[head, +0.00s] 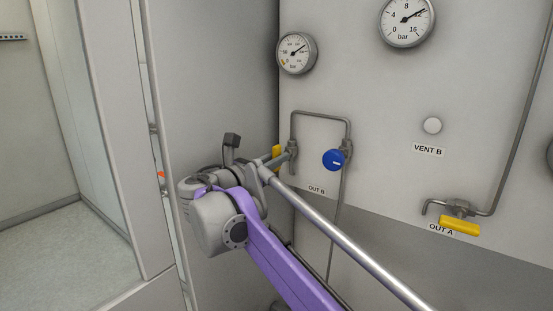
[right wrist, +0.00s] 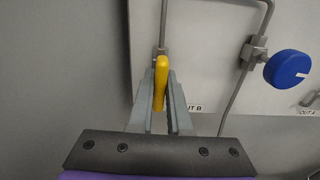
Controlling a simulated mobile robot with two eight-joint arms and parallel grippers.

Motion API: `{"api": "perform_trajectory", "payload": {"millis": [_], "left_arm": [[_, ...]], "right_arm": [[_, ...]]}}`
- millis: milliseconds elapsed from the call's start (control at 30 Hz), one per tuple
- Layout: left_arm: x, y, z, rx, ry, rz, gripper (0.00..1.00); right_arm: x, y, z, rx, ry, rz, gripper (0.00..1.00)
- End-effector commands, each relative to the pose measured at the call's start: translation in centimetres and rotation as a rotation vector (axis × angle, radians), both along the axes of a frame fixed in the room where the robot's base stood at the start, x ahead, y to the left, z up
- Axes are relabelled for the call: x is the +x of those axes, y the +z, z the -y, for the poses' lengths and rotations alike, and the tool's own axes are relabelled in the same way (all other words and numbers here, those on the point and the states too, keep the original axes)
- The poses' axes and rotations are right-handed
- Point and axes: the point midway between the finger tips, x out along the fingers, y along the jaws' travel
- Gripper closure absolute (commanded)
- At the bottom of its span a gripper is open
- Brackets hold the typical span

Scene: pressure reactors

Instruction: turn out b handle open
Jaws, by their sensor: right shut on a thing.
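The yellow OUT B handle (right wrist: 161,78) sits between the two fingers of my right gripper (right wrist: 160,100) in the right wrist view. The gripper is shut on it. The handle points nearly straight up and down in that view. In the head view the handle (head: 276,152) shows as a small yellow piece, mostly hidden behind my right gripper (head: 277,160). The OUT B label (head: 316,189) is right of and below it; in the right wrist view it is partly covered by a finger. My left gripper is not in view.
A blue round knob (head: 334,160) is on the pipe just right of the handle. Two gauges (head: 296,53) (head: 406,20) are above. A grey wall stands close on the left.

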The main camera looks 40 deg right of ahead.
Motion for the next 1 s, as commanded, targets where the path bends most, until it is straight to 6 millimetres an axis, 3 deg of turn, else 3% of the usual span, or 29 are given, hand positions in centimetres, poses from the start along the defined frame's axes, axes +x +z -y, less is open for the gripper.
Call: {"api": "perform_trajectory", "payload": {"millis": [600, 633, 767, 1000], "left_arm": [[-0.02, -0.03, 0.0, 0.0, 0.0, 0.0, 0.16], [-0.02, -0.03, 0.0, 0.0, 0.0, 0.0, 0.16], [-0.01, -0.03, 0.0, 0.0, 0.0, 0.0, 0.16], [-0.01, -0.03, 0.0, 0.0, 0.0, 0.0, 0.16]], "right_arm": [[-0.02, -0.06, 0.01, -0.01, -0.001, -0.037, 1.0], [-0.02, -0.06, 0.01, -0.01, -0.001, -0.037, 0.78], [-0.02, -0.05, 0.01, -0.01, -0.001, -0.037, 0.55], [-0.01, -0.03, 0.0, -0.01, 0.0, -0.036, 0.54]]}}
